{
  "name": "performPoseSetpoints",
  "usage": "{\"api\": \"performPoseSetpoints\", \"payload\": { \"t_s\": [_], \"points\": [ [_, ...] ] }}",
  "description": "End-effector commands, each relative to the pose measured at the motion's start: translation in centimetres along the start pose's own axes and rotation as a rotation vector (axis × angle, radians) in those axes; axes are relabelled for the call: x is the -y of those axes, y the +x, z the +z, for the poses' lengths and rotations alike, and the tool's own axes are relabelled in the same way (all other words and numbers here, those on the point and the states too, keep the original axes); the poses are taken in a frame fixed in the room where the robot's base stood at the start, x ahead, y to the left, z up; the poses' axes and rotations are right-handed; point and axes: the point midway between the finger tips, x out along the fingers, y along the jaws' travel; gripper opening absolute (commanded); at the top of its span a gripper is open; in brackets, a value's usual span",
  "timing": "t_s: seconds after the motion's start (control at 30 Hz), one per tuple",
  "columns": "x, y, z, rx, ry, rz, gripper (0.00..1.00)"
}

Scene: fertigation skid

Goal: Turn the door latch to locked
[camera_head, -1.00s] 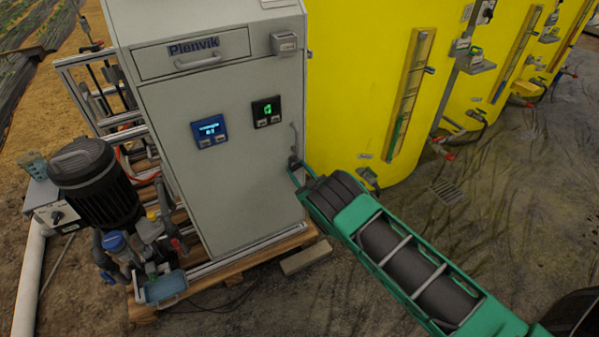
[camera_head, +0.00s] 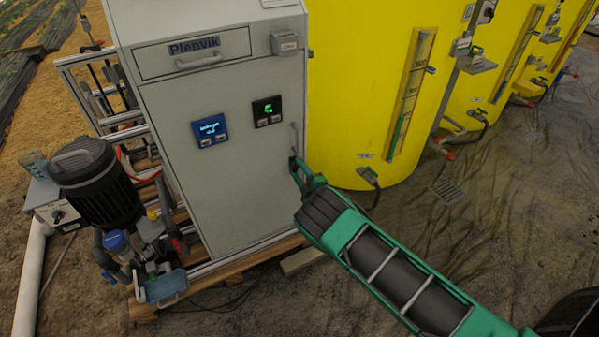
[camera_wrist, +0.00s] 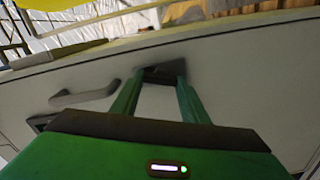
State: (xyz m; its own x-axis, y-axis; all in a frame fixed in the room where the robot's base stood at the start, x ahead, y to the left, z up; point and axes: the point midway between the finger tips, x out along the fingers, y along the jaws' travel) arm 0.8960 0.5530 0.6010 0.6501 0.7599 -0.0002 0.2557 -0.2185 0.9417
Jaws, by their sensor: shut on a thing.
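The grey cabinet door (camera_head: 235,175) is closed, with a pale bar handle (camera_head: 294,136) at its right edge; the handle also shows in the wrist view (camera_wrist: 85,96). The dark door latch (camera_wrist: 162,72) sits on the door face, beside the handle in the wrist view. My gripper (camera_wrist: 160,84) has its two green fingers shut on the latch, one at each side. In the head view my gripper (camera_head: 296,167) is at the door's right edge, just below the handle. The fingers hide part of the latch, and its exact angle cannot be told.
The door carries a blue display (camera_head: 210,131) and a black display (camera_head: 267,111). A yellow tank (camera_head: 360,80) stands close to the right of the cabinet. A black pump (camera_head: 97,185) is at the left. The concrete floor (camera_head: 520,210) at right is mostly clear.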

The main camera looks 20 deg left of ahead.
Motion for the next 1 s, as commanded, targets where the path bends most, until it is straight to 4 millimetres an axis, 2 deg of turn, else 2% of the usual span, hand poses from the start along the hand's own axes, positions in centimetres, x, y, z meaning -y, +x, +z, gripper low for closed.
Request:
{"api": "performPoseSetpoints", "payload": {
  "t_s": [0.03, 0.43, 1.0],
  "points": [
    [0.41, -0.01, -0.47, -0.007, -0.036, -0.004, 0.18],
    [0.63, -0.01, -0.54, -0.009, -0.282, -0.004, 0.18],
    [0.81, -0.05, -0.61, -0.010, -0.352, -0.005, 0.18]
  ]
}}
